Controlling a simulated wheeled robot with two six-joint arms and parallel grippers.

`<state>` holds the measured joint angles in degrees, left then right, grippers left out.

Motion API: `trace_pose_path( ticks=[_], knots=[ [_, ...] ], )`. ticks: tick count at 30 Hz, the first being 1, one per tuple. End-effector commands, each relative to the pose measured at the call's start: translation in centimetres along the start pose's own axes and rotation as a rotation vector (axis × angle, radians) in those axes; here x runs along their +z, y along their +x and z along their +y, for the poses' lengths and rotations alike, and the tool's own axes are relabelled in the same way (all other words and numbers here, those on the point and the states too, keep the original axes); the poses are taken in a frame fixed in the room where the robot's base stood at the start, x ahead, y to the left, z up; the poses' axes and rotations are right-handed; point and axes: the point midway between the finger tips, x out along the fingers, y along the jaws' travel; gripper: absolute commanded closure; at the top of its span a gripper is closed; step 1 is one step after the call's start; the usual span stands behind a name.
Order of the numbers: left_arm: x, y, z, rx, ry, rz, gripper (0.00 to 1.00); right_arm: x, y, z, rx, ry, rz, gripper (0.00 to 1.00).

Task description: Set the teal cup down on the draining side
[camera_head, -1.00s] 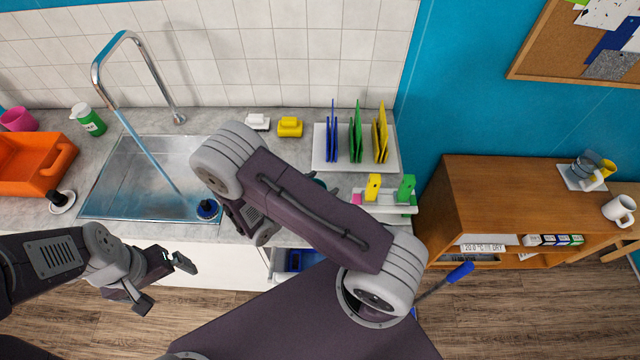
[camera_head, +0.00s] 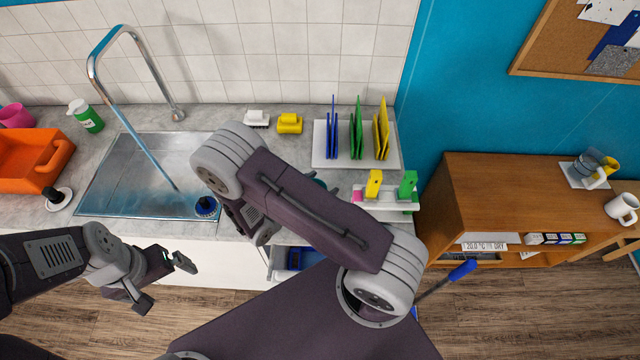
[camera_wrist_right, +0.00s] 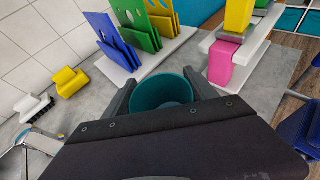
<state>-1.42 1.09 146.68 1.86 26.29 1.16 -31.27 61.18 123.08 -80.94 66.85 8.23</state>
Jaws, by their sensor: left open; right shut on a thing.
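The teal cup (camera_wrist_right: 160,92) is upright between the fingers of my right gripper (camera_wrist_right: 161,88), which is shut on it, in the right wrist view. The grey counter right of the sink, the draining side (camera_head: 285,150), lies beneath and behind it. I cannot tell whether the cup touches the counter. In the head view my right arm hides most of the cup and gripper; only a teal sliver (camera_head: 320,182) shows. My left gripper (camera_head: 165,282) is open and empty, low in front of the sink (camera_head: 130,190).
A white tray (camera_head: 319,158) holds upright blue, green and yellow boards. A white rack (camera_head: 385,204) with yellow, green and pink blocks stands at the counter's right front. White (camera_head: 257,118) and yellow (camera_head: 290,123) brushes lie by the wall. Bare counter lies between them and the cup.

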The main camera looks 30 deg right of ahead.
Motion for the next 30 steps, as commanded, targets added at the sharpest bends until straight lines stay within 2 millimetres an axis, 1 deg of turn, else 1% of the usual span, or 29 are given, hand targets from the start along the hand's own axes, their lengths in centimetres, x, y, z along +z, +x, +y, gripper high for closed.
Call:
trace_pose_path(
  ticks=[17, 18, 20, 21, 27, 28, 29, 30],
  knots=[
    [0.03, 0.27, -0.01, 0.000, 0.000, 0.000, 0.00, -0.22, 0.09, -0.02, 0.000, 0.000, 0.000, 0.73],
    [0.03, 0.27, -0.01, 0.000, 0.000, 0.000, 0.00, -0.22, 0.09, -0.02, 0.000, 0.000, 0.000, 0.28],
    [0.03, 0.27, -0.01, 0.000, 0.000, 0.000, 0.00, -0.22, 0.09, -0.02, 0.000, 0.000, 0.000, 0.12],
    [0.03, 0.27, -0.01, 0.000, 0.000, 0.000, 0.00, -0.22, 0.09, -0.02, 0.000, 0.000, 0.000, 0.09],
    [0.03, 0.27, -0.01, 0.000, 0.000, 0.000, 0.00, -0.22, 0.09, -0.02, 0.000, 0.000, 0.000, 0.09],
    [0.03, 0.28, 0.00, 0.000, 0.000, 0.000, 0.00, -0.24, 0.09, -0.02, 0.000, 0.000, 0.000, 0.06],
    [0.03, 0.28, -0.01, 0.000, 0.000, 0.000, 0.00, -0.24, 0.09, -0.02, 0.000, 0.000, 0.000, 0.00],
    [0.03, 0.28, -0.01, 0.000, 0.000, 0.000, 0.00, -0.24, 0.10, -0.02, 0.000, 0.000, 0.000, 0.00]
  ],
)
